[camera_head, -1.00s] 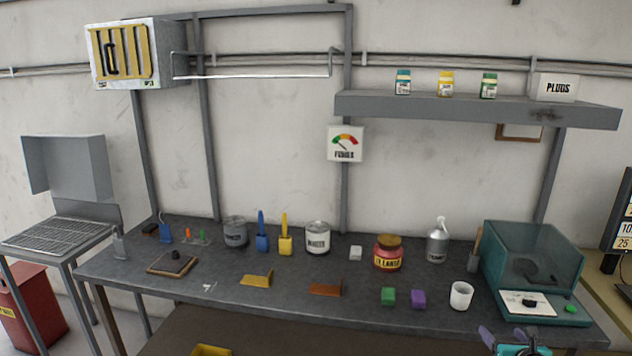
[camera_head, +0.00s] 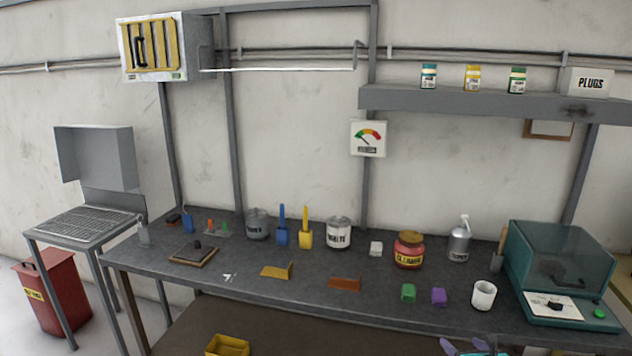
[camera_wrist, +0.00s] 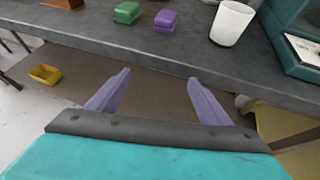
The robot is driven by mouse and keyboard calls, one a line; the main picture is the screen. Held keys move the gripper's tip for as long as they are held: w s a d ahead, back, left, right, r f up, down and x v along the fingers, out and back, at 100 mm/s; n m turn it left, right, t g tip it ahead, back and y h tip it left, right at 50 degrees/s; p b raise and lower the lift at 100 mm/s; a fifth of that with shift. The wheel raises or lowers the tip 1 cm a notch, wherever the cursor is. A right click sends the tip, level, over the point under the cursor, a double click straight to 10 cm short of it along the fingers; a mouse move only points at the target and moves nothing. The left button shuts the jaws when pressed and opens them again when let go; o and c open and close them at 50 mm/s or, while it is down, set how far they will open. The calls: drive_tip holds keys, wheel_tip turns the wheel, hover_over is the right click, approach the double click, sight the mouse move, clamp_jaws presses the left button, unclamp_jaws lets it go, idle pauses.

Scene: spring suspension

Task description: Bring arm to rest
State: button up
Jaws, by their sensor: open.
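My gripper (camera_wrist: 152,92) is open and empty in the wrist view, its two purple fingers spread wide. It is in front of the bench's front edge, apart from everything on the bench. In the head view only the tip of my gripper (camera_head: 472,346) shows at the bottom edge, right of centre. The dark grey workbench (camera_head: 235,290) spans the head view. A green block (camera_head: 408,292), a purple block (camera_head: 439,297) and a white cup (camera_head: 484,295) stand near its front edge. These three also show at the top of the wrist view.
A teal machine with a clear cover (camera_head: 562,265) stands at the bench's right end. A red jar (camera_head: 409,250) and several cans and brushes stand farther back. A yellow bin (camera_head: 227,346) sits below the bench. A shelf (camera_head: 470,97) hangs above.

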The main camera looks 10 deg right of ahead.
drive_tip(key=s+a+f+n+g+y+b, duration=0.1)
drive_tip(key=a+f+n+g+y+b, duration=0.3)
drive_tip(key=a+f, duration=0.9)
drive_tip(key=s+a+f+n+g+y, duration=0.15)
drive_tip(key=a+f+n, duration=0.35)
drive_tip(key=a+f, duration=0.85)
drive_tip(key=s+a+f+n+g+b, duration=0.1)
drive_tip(key=s+a+f+n+g, duration=0.2)
drive_tip(key=s+a+f+n, duration=0.25)
drive_tip(key=s+a+f+n+g+b, duration=0.1)
drive_tip(key=s+a+f+n+g, duration=0.1)
drive_tip(key=s+a+n, duration=0.5)
drive_tip(key=s+a+f+n+g+b, duration=0.1)
drive_tip(key=s+a+f+n+g, duration=0.3)
drive_tip(key=s, duration=0.4)
drive_tip(key=s+d+n+g+h, duration=0.2)
drive_tip(key=s+d+n, duration=0.1)
drive_tip(key=s+n, duration=0.2)
drive_tip(key=s+d+f+n+g+h, duration=0.1)
drive_tip(key=s+d+n+g+h, duration=0.1)
drive_tip(key=s+n, duration=0.3)
drive_tip(key=d+n, duration=0.1)
drive_tip(key=n, duration=0.1)
drive_tip(key=shift+s+d+f+n, duration=0.25)
drive_tip(key=shift+s+d+n, duration=0.1)
drive_tip(key=shift+s, duration=0.05)
drive_tip(key=shift+c, duration=0.3)
